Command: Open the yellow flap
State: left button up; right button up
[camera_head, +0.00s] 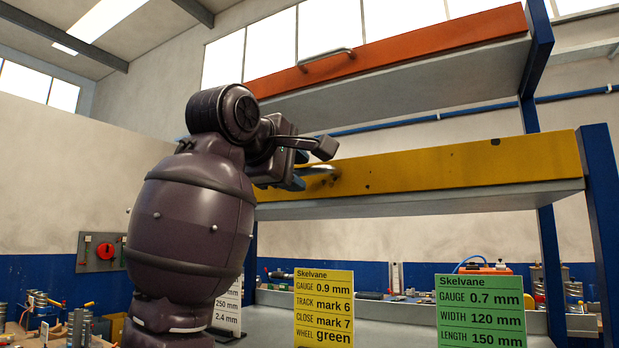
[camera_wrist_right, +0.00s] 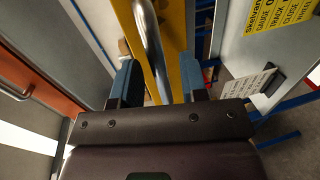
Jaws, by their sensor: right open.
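The yellow flap (camera_head: 450,167) is a long board across the front of a grey shelf, with blue posts at its right. Its curved metal handle (camera_head: 316,171) is partly hidden by my right gripper (camera_head: 308,164) in the head view. In the right wrist view, the flap (camera_wrist_right: 165,25) runs down the middle, and the silver handle (camera_wrist_right: 152,45) appears between the two blue fingers of my right gripper (camera_wrist_right: 160,80). The fingers are apart, with no clear contact on the bar. My left gripper is not in view.
An orange flap (camera_head: 400,52) with its own handle (camera_head: 325,59) is above the yellow one. A yellow sign (camera_head: 323,308) and a green sign (camera_head: 481,312) stand below. A blue post (camera_head: 603,230) is at the right. Tools lie on the bench behind.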

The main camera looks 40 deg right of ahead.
jog(key=shift+w+d+f, duration=0.1)
jog(key=shift+w+d, duration=0.15)
jog(key=shift+d, duration=0.15)
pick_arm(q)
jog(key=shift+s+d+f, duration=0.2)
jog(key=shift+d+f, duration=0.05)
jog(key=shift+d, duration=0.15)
pick_arm(e)
jog(key=shift+d, duration=0.15)
grip_shut()
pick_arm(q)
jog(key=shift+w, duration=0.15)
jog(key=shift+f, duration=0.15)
pick_arm(e)
jog(key=shift+f, duration=0.1)
